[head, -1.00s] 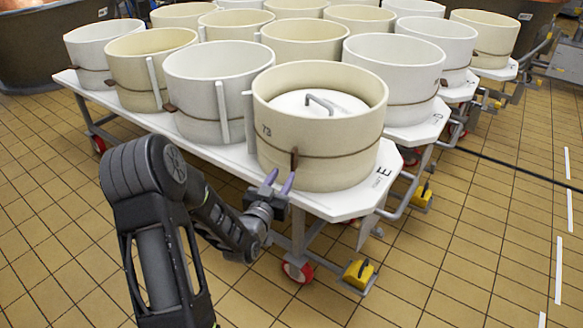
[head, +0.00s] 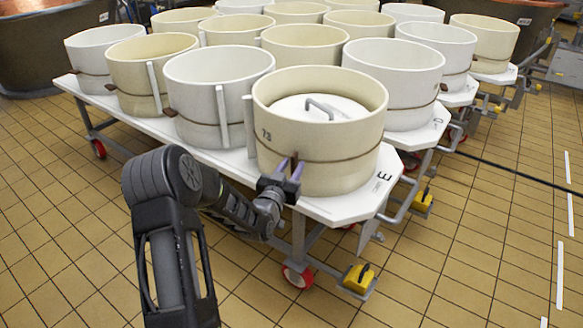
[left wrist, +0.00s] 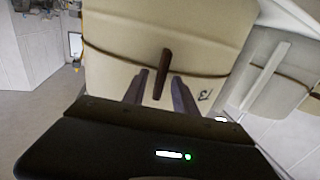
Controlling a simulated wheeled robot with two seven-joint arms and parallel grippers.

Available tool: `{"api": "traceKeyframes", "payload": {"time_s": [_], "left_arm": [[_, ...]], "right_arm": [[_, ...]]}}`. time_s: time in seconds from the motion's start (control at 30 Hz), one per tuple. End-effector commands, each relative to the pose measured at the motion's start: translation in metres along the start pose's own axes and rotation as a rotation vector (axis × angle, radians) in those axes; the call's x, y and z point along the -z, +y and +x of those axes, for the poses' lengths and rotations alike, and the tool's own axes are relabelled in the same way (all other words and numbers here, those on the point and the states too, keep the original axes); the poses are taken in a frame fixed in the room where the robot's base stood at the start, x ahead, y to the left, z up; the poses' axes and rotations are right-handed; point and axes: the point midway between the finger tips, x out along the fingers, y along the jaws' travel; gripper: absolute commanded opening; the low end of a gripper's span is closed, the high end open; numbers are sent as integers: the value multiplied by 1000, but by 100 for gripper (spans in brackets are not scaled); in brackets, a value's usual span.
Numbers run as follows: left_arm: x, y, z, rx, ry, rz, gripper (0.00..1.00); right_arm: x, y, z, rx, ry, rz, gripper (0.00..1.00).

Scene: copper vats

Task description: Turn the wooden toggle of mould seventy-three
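Mould seventy-three (head: 340,172) is a cream round mould with "73" on its side, at the front corner of the white table. It fills the middle of the left wrist view (left wrist: 125,65). A dark cord runs around it. The brown wooden toggle (left wrist: 162,73) stands across the cord; its lower end shows between the finger tips. My left gripper (head: 287,166) is open, its two purple-grey fingers at the toggle, one on each side. In the left wrist view a gap shows between the toggle and each finger (left wrist: 160,90). Whether the fingers touch the mould I cannot tell. My right gripper is out of view.
A white lid with a metal handle (head: 319,107) lies inside the mould. Several white and cream moulds crowd the table (head: 335,207) behind and to the left. Other wheeled tables stand at right. The tiled floor (head: 450,270) in front is mostly clear.

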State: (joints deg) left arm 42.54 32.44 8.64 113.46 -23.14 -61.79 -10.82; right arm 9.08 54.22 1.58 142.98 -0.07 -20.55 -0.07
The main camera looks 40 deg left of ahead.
Motion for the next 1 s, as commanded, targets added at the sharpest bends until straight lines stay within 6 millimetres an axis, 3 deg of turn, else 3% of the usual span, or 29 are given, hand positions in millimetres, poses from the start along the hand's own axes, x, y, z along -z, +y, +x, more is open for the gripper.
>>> {"api": "traceKeyframes", "payload": {"time_s": [0.07,0.5,1.0], "left_arm": [[0,0,0,0,0,0,34],[0,0,0,0,0,0,0],[0,0,0,0,0,-5,0]], "right_arm": [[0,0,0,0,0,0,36],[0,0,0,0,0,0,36],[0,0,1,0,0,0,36]]}}
